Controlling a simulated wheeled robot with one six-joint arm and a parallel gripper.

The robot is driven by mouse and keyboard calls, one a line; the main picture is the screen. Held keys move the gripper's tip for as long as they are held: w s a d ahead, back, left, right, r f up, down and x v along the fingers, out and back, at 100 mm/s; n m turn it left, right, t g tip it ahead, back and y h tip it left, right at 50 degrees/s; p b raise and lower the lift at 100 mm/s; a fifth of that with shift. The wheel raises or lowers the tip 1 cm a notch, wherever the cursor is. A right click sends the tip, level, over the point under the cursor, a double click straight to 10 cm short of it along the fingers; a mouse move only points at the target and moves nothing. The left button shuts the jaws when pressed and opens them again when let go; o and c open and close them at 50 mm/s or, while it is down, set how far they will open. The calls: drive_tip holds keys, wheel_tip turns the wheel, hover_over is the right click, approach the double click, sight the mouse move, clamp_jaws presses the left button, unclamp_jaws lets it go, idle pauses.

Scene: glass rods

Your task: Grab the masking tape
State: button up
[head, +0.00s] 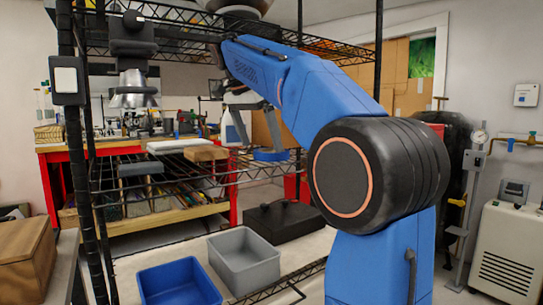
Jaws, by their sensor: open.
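The masking tape (271,155) looks like a flat blue ring. It lies on the black wire shelf, right of a wooden block. My gripper (257,136) hangs from the end of my blue arm, with its fingers pointing down and spread apart. It is open and appears empty, just above and slightly left of the tape. The right finger seems close to the tape; I cannot tell whether it touches.
A wooden block (206,153) and a white flat item (180,145) lie left of the tape on the shelf. A white and blue bottle (233,130) shows close by the gripper. Black shelf posts (75,150) stand at left. Blue (180,283) and grey (244,260) bins sit below.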

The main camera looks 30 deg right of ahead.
drive_tip(key=shift+d, duration=0.35)
drive_tip(key=d, duration=0.2)
drive_tip(key=shift+w+d+f, duration=0.3)
drive_tip(key=shift+x, duration=1.2)
drive_tip(key=c, duration=1)
